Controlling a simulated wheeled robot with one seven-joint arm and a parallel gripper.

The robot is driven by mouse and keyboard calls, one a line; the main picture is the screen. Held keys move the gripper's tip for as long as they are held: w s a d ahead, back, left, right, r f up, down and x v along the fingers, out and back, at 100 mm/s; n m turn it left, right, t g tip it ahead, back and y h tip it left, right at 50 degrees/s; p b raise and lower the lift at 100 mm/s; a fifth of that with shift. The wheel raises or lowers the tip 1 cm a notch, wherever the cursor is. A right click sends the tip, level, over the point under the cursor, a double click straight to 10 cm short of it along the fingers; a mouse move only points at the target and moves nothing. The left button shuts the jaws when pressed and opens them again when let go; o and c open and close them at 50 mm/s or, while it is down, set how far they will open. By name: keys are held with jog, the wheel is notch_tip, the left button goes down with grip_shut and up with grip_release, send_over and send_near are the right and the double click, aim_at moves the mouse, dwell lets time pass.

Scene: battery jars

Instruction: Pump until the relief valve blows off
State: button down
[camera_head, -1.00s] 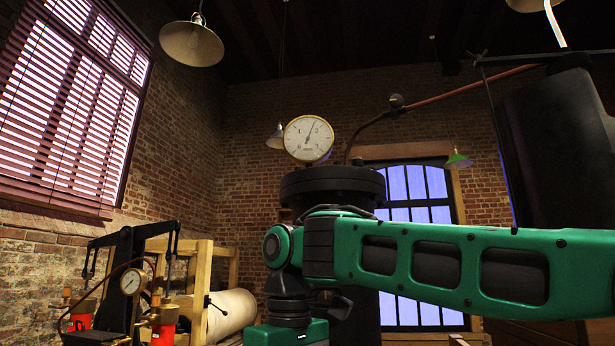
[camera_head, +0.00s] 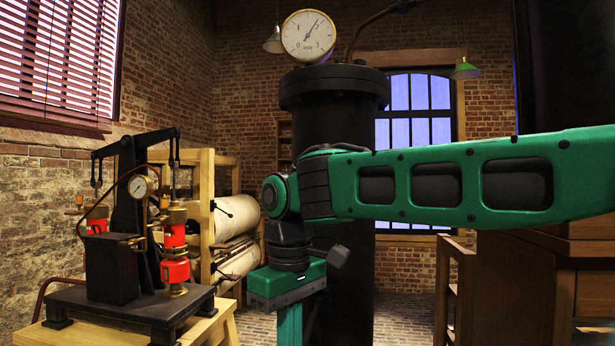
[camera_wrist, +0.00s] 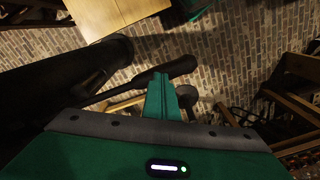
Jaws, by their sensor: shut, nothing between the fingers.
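A white-faced pressure gauge (camera_head: 308,36) stands on top of a tall black vessel (camera_head: 328,90) at the centre; its needle points up and slightly right. A pump-like device with a black post (camera_head: 128,215), red cylinders (camera_head: 175,258) and a small gauge (camera_head: 140,187) stands at the left. My gripper (camera_head: 289,325) points down in front of the vessel, its fingertips cut off by the frame. In the wrist view its green fingers (camera_wrist: 160,92) are together and empty. A dark bar with a rounded end (camera_wrist: 178,67) shows just beyond them; contact cannot be told. I cannot pick out the relief valve.
The device sits on a black base (camera_head: 130,305) on a wooden bench (camera_head: 55,335). A wooden rack with pale rolls (camera_head: 235,217) stands behind it. A wooden cabinet (camera_head: 520,290) is at the right.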

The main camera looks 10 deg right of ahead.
notch_tip(320, 180, down, 5)
jog(key=shift+f, duration=0.1)
notch_tip(320, 180, up, 14)
jog(key=shift+f, duration=0.25)
dwell(0.5)
notch_tip(320, 180, down, 14)
jog(key=shift+r, duration=0.25)
notch_tip(320, 180, up, 14)
jog(key=shift+f, duration=0.25)
dwell(0.4)
dwell(2.3)
